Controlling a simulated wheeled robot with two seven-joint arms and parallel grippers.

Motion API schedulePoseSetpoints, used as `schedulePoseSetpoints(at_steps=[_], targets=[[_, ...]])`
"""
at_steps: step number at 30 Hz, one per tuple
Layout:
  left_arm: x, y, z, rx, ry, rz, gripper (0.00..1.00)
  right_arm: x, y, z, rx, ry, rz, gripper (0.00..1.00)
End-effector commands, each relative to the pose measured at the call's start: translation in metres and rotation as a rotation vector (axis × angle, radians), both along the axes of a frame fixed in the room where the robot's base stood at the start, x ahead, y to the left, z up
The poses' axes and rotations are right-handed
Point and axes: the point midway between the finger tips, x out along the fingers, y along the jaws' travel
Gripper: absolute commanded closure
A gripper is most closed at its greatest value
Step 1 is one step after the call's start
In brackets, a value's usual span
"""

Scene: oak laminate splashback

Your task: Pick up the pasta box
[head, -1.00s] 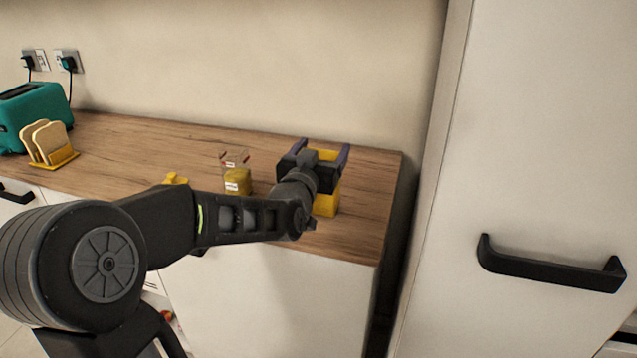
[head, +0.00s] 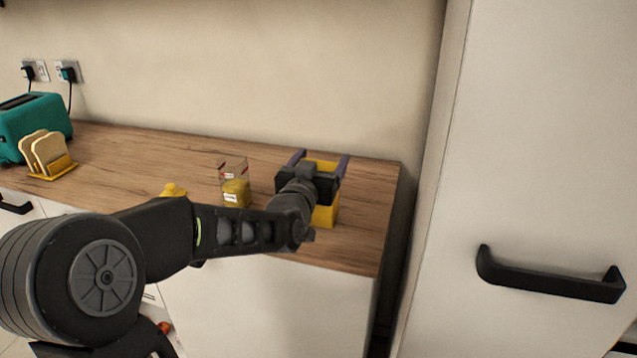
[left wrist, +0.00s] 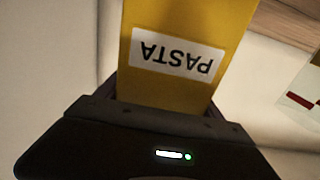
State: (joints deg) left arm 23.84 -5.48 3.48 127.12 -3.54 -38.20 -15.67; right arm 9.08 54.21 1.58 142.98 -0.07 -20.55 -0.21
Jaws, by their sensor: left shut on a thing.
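The pasta box (head: 326,215) is yellow and stands near the right end of the wooden counter. Its white PASTA label shows upside down in the left wrist view, where the box (left wrist: 190,82) fills the space in front of my gripper. My left gripper (head: 319,162) is shut on the box, with one finger on each side of it. The gripper body and wrist hide the middle of the box in the head view. I cannot tell if the box's base touches the counter. My right gripper is not in view.
A clear container with yellow contents (head: 236,192) stands left of the box. A yellow item (head: 173,190) sits behind my arm. A toast rack (head: 52,157) and teal toaster (head: 32,125) are far left. A tall white cabinet (head: 530,150) stands to the right.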

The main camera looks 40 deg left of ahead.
Motion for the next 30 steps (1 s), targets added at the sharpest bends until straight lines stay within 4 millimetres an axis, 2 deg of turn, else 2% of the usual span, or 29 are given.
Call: schedulePoseSetpoints(at_steps=[4,8,15,19,23,30], targets=[[0.000,0.000,0.007,0.001,-0.004,0.001,0.96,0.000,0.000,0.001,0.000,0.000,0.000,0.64],[0.000,0.000,0.024,0.002,-0.005,0.000,0.96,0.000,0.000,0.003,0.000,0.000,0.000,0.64],[0.000,0.001,0.071,0.002,-0.006,0.001,0.96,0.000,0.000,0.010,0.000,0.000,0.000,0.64],[0.000,0.000,0.092,0.002,-0.005,0.001,0.96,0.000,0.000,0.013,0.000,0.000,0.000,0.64],[0.000,0.000,0.100,0.001,-0.002,0.001,0.96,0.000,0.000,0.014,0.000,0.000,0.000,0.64],[0.000,0.000,0.101,0.000,-0.001,0.000,0.96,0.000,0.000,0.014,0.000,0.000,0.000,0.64]])
